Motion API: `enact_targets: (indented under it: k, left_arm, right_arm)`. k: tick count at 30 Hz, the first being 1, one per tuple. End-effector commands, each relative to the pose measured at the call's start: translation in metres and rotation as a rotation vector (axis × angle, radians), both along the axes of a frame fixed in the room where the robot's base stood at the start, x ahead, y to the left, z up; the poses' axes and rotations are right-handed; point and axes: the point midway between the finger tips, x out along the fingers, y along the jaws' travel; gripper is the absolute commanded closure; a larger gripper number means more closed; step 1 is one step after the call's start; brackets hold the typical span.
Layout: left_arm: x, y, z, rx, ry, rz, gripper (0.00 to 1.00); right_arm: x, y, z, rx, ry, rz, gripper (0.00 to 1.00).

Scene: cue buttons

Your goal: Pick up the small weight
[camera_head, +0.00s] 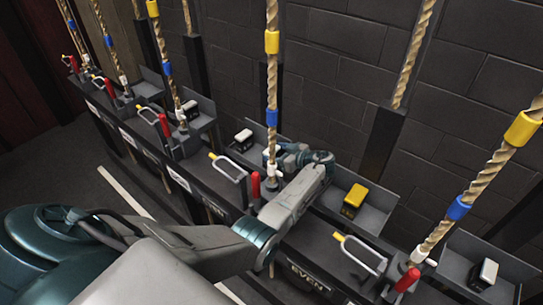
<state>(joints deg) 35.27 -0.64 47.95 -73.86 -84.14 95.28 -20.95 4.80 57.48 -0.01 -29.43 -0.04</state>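Several small block weights sit in grey metal trays along the rail. White-topped dark ones are a left one (189,109), a middle one (243,137) and a right one (487,272). A yellow-topped one (354,198) sits in the tray right of my wrist. I cannot tell which of them is the small weight. My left arm reaches up from the lower left. Its wrist bends left, with the gripper (284,158) behind a rope, between the middle white-topped weight and the yellow one. Its fingers are too small and partly hidden to read. My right gripper is not in view.
Thick ropes with yellow and blue bands, such as the middle one (272,90), rise in front of the dark block wall (450,120). Red lever handles (407,280) and yellow-tipped metal loops (360,256) stand along the black rail. One rope passes close to my gripper.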

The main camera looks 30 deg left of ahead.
Motion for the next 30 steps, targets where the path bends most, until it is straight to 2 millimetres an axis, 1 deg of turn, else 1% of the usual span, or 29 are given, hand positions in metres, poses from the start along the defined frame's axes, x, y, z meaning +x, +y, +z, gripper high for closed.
enact_targets:
  k: [7, 8, 9, 11, 12, 17, 18, 26, 30]
  left_arm:
    - [0.000, 0.002, -0.001, 0.000, -0.001, 0.000, 0.34]
    - [0.000, 0.002, -0.001, 0.000, -0.001, 0.000, 0.38]
    - [0.000, 0.002, -0.001, 0.000, -0.001, 0.000, 0.46]
    - [0.000, 0.002, -0.001, 0.000, -0.001, 0.000, 0.57]
    - [0.000, 0.002, -0.001, 0.000, -0.001, 0.000, 0.65]
    - [0.000, 0.002, -0.001, 0.000, 0.000, 0.000, 0.97]
    - [0.001, 0.002, 0.002, 0.003, -0.004, 0.000, 0.98]
    - [0.001, 0.002, 0.003, 0.003, -0.004, 0.000, 0.98]
    - [0.001, 0.002, 0.009, 0.003, -0.006, 0.001, 0.98]
  right_arm:
    - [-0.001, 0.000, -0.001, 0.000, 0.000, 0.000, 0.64]
    - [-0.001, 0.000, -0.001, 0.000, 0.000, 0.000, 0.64]
    - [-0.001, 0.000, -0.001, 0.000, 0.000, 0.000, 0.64]
    - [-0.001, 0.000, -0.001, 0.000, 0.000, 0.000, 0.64]
    - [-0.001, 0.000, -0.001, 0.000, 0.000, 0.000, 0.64]
    - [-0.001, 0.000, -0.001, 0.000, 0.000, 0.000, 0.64]
    - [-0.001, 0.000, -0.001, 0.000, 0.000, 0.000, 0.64]
    - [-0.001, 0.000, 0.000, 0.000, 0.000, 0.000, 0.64]
    - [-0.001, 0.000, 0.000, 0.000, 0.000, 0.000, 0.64]
